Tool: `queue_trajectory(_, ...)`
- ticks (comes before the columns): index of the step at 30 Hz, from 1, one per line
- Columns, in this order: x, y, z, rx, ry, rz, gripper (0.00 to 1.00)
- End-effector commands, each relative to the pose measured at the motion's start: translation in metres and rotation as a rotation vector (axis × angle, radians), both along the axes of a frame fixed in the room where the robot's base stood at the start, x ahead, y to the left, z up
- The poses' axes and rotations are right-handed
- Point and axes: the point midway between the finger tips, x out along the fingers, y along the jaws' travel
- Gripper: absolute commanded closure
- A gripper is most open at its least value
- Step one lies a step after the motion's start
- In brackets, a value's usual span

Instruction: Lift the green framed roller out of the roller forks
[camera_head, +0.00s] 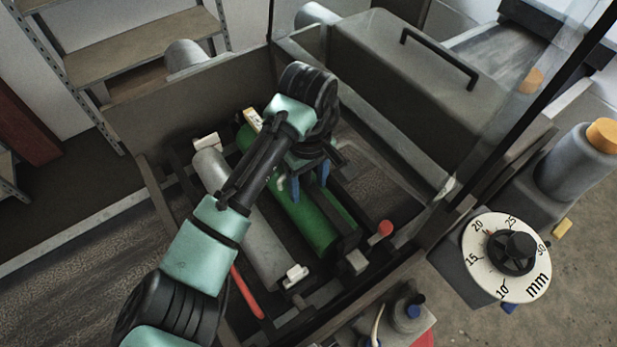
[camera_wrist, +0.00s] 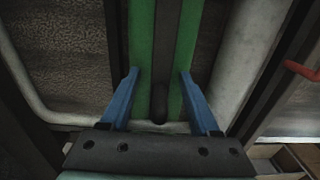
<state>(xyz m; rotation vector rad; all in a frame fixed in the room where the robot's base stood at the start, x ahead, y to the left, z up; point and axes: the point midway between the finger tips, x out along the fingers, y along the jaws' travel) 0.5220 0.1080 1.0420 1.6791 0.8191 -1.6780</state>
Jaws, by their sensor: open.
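The green roller (camera_head: 312,222) lies lengthwise in the dark frame of the open machine, partly hidden by my arm in the head view. In the wrist view the green roller (camera_wrist: 140,45) runs up the middle with a dark bar (camera_wrist: 162,50) along it. My gripper (camera_head: 309,185) is over the roller, its blue fingers pointing down. In the wrist view my gripper (camera_wrist: 158,75) is open, with one finger on each side of the bar and over the green edges. I cannot tell whether the fingers touch anything. The roller forks are not clearly seen.
A grey roller (camera_head: 263,240) lies parallel to the left of the green one. A red-knobbed lever (camera_head: 385,228) stands at the right and a red bar (camera_head: 247,292) at the lower left. A clear panel, grey hood (camera_head: 400,85) and dial (camera_head: 505,257) bound the right side.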

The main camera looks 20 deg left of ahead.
Motion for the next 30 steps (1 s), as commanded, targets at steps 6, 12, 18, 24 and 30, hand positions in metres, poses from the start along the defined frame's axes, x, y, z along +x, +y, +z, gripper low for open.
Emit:
queue_trajectory(6, -0.0001, 0.0001, 0.0001, 0.000, 0.000, 0.000, 0.63)
queue_trajectory(12, -0.0001, 0.0001, 0.0002, 0.000, 0.000, 0.000, 0.99)
queue_trajectory(18, -0.0001, 0.0001, 0.0003, 0.000, 0.000, 0.000, 1.00)
queue_trajectory(24, -0.0001, 0.0001, 0.0004, 0.000, 0.000, 0.000, 1.00)
queue_trajectory(30, 0.0000, 0.0001, 0.0005, 0.000, 0.000, 0.000, 1.00)
